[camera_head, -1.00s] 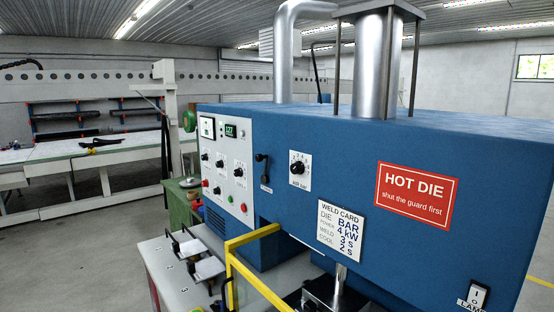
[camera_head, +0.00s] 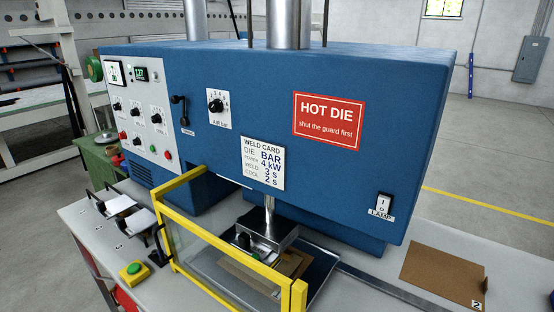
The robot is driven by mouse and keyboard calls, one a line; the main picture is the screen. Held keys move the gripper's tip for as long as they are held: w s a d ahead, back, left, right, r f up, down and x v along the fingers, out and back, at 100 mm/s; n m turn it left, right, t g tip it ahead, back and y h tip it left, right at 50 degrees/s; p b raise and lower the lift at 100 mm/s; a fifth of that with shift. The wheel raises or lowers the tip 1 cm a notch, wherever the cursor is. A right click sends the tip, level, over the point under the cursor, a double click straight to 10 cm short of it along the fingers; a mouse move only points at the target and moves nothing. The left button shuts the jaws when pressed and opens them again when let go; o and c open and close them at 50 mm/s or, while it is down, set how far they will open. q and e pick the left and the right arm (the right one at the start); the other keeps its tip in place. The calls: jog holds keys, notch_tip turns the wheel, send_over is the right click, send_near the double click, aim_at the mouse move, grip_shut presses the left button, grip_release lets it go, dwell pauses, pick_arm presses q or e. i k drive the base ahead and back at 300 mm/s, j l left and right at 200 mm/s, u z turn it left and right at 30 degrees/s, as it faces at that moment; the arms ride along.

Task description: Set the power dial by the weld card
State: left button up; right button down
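The weld card (camera_head: 263,163) is on the blue welder's front; it reads die BAR, power 4 kW, weld 3 s, cool 2 s. The pale control panel (camera_head: 144,92) at the left of the welder bears several small black dials, among them an upper-left one (camera_head: 117,106) and an upper-right one (camera_head: 156,118). Their labels and settings are too small to read, so I cannot tell which is the power dial. A larger dial (camera_head: 215,105) marked AIR bar sits right of the panel. Neither of my grippers is in view.
A yellow guard frame (camera_head: 228,251) stands before the die (camera_head: 265,236). A black lever (camera_head: 180,108) sits beside the panel. A green button on a yellow box (camera_head: 133,269) and small clamps stand on the bench. A brown sheet (camera_head: 442,276) lies at right. A red HOT DIE sign (camera_head: 328,121) marks the welder.

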aim_at(117, 106)
jog(key=i+j, duration=0.25)
jog(key=j, duration=0.4)
jog(key=i+j+z, duration=0.1)
jog(key=i+j, duration=0.2)
jog(key=j, duration=0.4)
jog(key=i+j+z, duration=0.1)
jog(key=j, duration=0.55)
jog(key=i+j, duration=0.35)
jog(key=j, duration=0.35)
jog(key=i+j+z, duration=0.1)
jog(key=j, duration=0.6)
jog(key=i+j, duration=0.3)
jog(key=j, duration=0.45)
jog(key=i+j+z, duration=0.15)
jog(key=j, duration=0.55)
jog(key=i+j, duration=0.2)
jog(key=j, duration=0.55)
jog(key=i+j, duration=0.1)
jog(key=j, duration=0.25)
jog(key=i+j, duration=0.15)
jog(key=j, duration=0.2)
jog(key=i+j+z, duration=0.1)
jog(key=j, duration=0.2)
jog(key=i+j, duration=0.15)
jog(key=j, duration=0.2)
jog(key=i+j, duration=0.1)
jog(key=j, duration=0.25)
